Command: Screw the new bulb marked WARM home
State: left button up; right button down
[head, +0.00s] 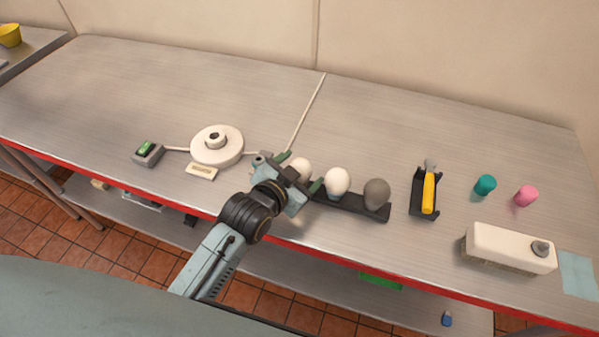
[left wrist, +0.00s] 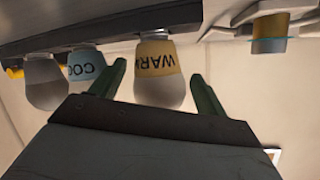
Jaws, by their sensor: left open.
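The bulb marked WARM (left wrist: 160,78) has a yellow band with dark letters. It stands in the dark rack (head: 352,206), and in the head view its white globe (head: 301,167) is partly hidden by my gripper. My left gripper (head: 301,172) is open, with its green fingers on either side of this bulb; gaps show in the left wrist view (left wrist: 160,88). The round white lamp base (head: 230,153) with a dark-centred socket (head: 215,139) sits left of the gripper. My right gripper is not in view.
A white bulb (head: 338,182), banded "COO…" in the wrist view (left wrist: 84,68), and a grey bulb (head: 376,193) share the rack. A switch box (head: 148,153) is left of the base. A yellow-handled tool (head: 428,193), two small cylinders and a white box (head: 508,249) stand right.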

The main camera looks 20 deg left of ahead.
pick_arm(q)
jog(key=shift+w+d+f, duration=0.1)
jog(key=shift+w+f, duration=0.05)
jog(key=shift+w, duration=0.25)
jog(key=c, duration=1)
jog(key=shift+c, duration=0.2)
